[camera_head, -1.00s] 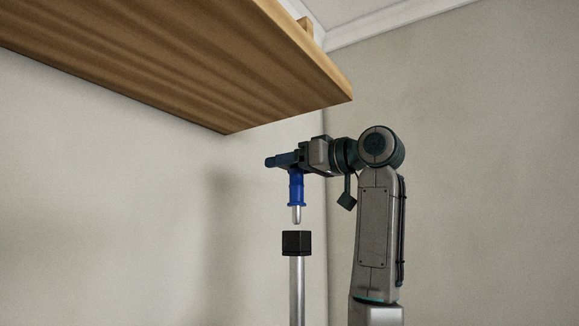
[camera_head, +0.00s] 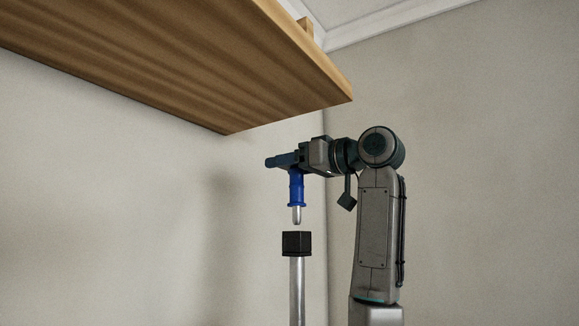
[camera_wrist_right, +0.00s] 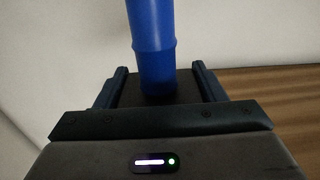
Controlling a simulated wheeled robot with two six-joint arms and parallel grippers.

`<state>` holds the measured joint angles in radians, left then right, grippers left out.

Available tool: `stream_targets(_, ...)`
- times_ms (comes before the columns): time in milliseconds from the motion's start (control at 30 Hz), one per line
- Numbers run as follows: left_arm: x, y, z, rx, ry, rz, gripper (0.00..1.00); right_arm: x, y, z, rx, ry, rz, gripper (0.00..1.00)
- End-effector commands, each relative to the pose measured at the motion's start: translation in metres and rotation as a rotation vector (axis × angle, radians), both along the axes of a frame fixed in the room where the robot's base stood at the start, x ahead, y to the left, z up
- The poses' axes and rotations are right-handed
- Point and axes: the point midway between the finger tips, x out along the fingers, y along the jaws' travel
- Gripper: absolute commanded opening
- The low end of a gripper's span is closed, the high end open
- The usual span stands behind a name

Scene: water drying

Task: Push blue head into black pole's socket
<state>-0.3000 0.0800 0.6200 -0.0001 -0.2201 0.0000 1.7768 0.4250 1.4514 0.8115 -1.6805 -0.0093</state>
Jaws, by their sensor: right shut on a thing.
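My right gripper (camera_head: 285,161) is shut on the blue head (camera_head: 296,187), which hangs upright below the fingers with its metal tip pointing down. The right wrist view also shows the blue head (camera_wrist_right: 152,40) between the two fingers (camera_wrist_right: 160,82). The black socket (camera_head: 297,243) sits on top of the upright silver pole (camera_head: 297,290), directly under the tip. A small gap separates the tip from the socket. The socket's opening cannot be seen from this low angle. My left gripper is not in view.
A large wooden shelf or board (camera_head: 200,65) hangs above and to the left, its lower edge a little above my right gripper. It also shows at the right of the wrist view (camera_wrist_right: 270,88). Pale walls stand behind, and the space left of the pole is free.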

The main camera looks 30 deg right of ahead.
Motion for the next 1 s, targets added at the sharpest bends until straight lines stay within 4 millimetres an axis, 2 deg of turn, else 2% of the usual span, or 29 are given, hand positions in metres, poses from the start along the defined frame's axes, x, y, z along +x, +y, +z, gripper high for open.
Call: stream_targets(1000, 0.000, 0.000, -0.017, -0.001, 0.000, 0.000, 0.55, 0.000, 0.000, -0.020, 0.000, -0.001, 0.000, 0.39)
